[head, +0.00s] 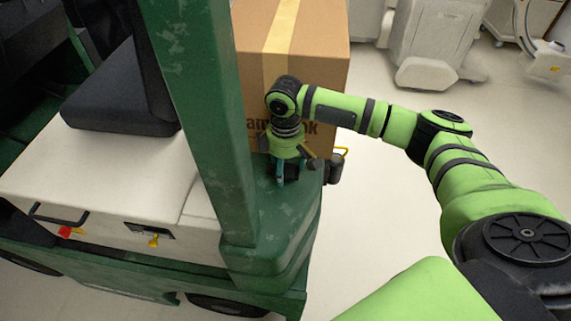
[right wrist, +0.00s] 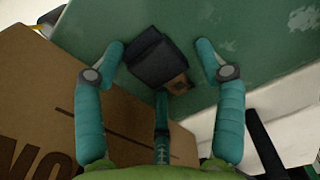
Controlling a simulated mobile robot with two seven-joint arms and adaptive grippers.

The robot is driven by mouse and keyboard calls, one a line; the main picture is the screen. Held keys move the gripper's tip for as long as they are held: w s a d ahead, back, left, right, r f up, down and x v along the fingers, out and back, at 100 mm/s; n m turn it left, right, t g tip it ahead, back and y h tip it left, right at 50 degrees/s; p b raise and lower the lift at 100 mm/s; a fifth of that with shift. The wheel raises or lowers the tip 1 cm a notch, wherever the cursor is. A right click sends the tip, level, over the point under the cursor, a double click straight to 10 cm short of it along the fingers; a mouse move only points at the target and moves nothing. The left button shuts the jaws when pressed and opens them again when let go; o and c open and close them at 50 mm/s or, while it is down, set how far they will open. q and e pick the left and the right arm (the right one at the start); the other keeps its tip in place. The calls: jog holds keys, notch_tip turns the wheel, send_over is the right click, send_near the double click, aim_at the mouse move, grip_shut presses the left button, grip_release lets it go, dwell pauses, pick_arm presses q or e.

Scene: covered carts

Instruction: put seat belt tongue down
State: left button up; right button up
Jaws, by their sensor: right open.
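The seat belt tongue (right wrist: 157,58) appears as a black block with a small brownish, metal-looking end. In the right wrist view it is between the spread fingertips of my right gripper (right wrist: 160,62), apparently lying on the green surface (right wrist: 255,40). I see a gap between it and the finger on its right; the left fingertip is close to it. My right gripper also shows in the head view (head: 285,175), pointing down at the green ledge beside the post. There the fingers mostly hide the tongue. My left gripper is out of view.
A tall cardboard box (head: 300,60) stands just behind my right gripper. A green post (head: 195,110) rises left of it. A white body with a black seat (head: 125,90) is farther left. The pale floor (head: 375,220) on the right is open.

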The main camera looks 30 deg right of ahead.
aim_at(285, 170)
jog(key=shift+r, duration=0.1)
notch_tip(285, 170, up, 13)
jog(key=b, duration=0.3)
jog(key=shift+f, duration=0.2)
dwell(0.3)
